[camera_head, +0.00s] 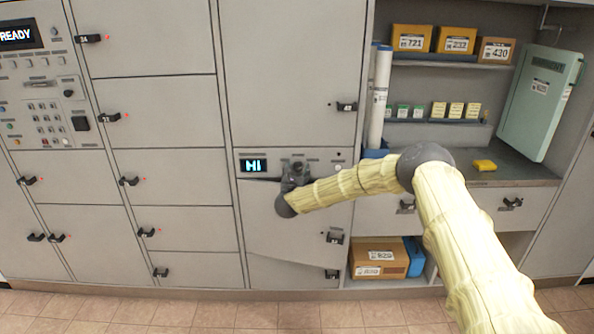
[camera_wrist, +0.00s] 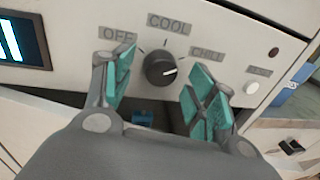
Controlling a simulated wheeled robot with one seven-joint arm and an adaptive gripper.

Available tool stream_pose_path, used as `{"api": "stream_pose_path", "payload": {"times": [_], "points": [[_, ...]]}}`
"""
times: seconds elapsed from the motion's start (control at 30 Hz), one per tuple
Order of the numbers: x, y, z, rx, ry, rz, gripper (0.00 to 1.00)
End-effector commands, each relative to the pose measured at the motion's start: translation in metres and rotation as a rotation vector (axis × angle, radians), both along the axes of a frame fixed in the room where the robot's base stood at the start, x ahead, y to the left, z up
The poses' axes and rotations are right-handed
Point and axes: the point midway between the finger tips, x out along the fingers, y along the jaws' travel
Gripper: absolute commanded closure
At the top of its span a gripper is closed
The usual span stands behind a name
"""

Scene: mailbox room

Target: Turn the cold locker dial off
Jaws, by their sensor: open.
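The cold locker dial (camera_wrist: 160,68) is a round black knob on a grey panel. Labels OFF, COOL and CHILL arc above it from left to right. Its white mark points right, toward CHILL. My gripper (camera_wrist: 160,75) is open, with one teal-padded finger left of the dial and the other right of it. Gaps show between the pads and the knob. In the head view my gripper (camera_head: 294,178) is at the panel and hides the dial. The display (camera_head: 253,165) left of it reads HI.
Below the panel, a dark gap shows a small blue thing (camera_wrist: 142,117) inside. A white button (camera_wrist: 251,87) marked TEST and a dark red light (camera_wrist: 273,52) are to the right. Locker doors with black handles surround the panel. Shelves with boxes (camera_head: 411,38) stand right.

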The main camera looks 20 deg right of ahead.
Motion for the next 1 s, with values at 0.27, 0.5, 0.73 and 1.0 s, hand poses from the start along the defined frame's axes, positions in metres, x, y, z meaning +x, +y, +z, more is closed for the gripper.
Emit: {"api": "stream_pose_path", "payload": {"times": [0.27,0.5,0.73,1.0], "points": [[0.0080,-0.0038,-0.0006,0.000,0.001,0.000,0.43],[0.0080,-0.0036,-0.0005,-0.001,0.000,0.001,0.52],[0.0080,-0.0036,-0.0003,-0.001,0.000,0.000,0.90],[0.0080,-0.0040,-0.0018,-0.021,0.005,0.000,0.90]]}}
